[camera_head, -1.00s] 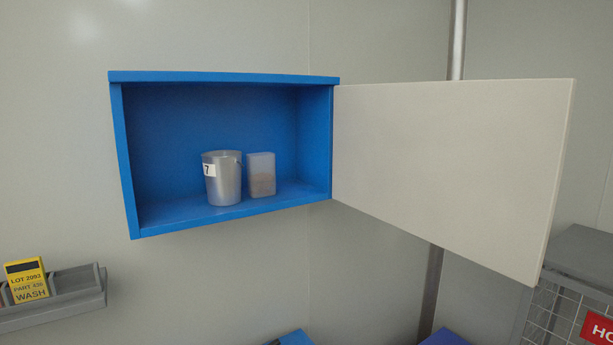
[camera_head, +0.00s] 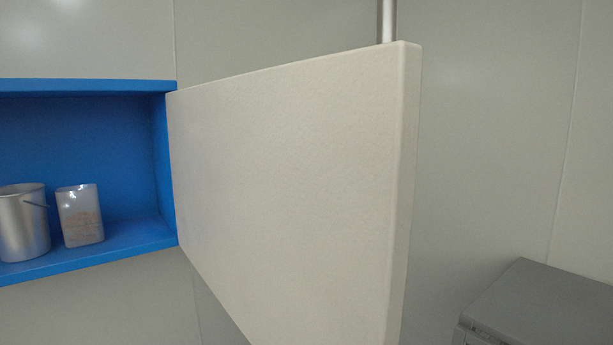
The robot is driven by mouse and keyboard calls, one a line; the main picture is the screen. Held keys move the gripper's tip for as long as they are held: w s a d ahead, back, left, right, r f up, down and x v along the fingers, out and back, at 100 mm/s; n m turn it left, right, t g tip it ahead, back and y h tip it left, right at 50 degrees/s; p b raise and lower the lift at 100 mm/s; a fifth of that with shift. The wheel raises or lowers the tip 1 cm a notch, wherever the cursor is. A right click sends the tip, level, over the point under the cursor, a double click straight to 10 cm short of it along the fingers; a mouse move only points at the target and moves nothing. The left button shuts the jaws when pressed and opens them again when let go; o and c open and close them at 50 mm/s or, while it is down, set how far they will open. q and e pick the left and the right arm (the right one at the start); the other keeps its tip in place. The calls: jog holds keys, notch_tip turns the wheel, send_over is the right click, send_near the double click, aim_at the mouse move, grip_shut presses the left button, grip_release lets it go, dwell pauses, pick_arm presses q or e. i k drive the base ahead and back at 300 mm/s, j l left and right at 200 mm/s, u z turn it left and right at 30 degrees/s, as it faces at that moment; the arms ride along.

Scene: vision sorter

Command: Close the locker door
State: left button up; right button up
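The blue locker (camera_head: 166,170) is on the wall at the left, partly cut off by the picture edge. Its white door (camera_head: 290,190) stands wide open, hinged at the locker's right side and swung out toward me. The door's free edge (camera_head: 408,190) is toward the right and nearer to me. Neither of my grippers shows.
A grey box-like top (camera_head: 540,305) is at the lower right. A vertical metal pole (camera_head: 387,20) rises behind the door. The wall right of the door is bare.

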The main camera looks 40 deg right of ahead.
aim_at(294, 183)
jog(key=l+u, duration=0.15)
jog(key=l, duration=0.6)
jog(key=k+l+u, duration=0.1)
jog(key=l, duration=0.6)
jog(key=k+j, duration=0.25)
jog(key=j, duration=0.2)
